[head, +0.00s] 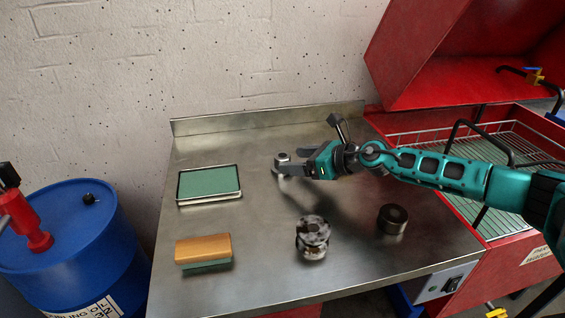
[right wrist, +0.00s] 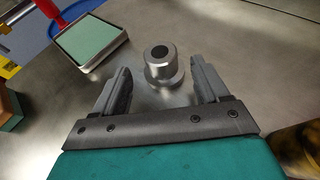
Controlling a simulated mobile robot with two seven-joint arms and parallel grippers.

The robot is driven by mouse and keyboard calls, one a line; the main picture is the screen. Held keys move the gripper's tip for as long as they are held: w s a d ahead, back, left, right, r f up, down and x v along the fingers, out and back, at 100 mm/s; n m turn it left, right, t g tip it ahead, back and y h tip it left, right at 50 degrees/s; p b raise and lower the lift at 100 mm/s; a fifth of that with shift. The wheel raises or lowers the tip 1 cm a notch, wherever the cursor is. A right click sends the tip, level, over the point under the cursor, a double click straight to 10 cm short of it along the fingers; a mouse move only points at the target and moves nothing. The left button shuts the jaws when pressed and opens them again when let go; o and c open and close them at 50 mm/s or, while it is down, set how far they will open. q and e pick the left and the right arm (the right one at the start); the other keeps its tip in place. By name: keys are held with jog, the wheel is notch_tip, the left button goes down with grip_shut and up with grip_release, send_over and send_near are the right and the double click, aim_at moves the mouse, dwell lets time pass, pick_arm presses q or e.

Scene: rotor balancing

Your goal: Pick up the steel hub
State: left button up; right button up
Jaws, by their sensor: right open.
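The steel hub (head: 283,159) is a small bright stepped cylinder with a bore in its top. It stands upright on the steel bench, and it also shows in the right wrist view (right wrist: 162,66). My right gripper (head: 276,163) is open at the hub, its arm coming in from the right. In the right wrist view its two fingers (right wrist: 160,84) stand apart, one on each side of the hub's near part, with gaps between. The hub is not gripped. My left gripper is not in view.
A green-lined tray (head: 181,201) lies left on the bench (head: 270,280). A wood-and-green block (head: 203,249), a mottled metal part (head: 313,237) and a dark cylinder (head: 392,219) stand nearer. A blue drum (head: 75,240) is left, a red washer cabinet (head: 440,85) right.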

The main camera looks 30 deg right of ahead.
aim_at(283, 159)
jog(key=x, duration=0.5)
jog(key=shift+w, duration=0.15)
jog(key=shift+r, duration=0.1)
jog(key=c, duration=1.3)
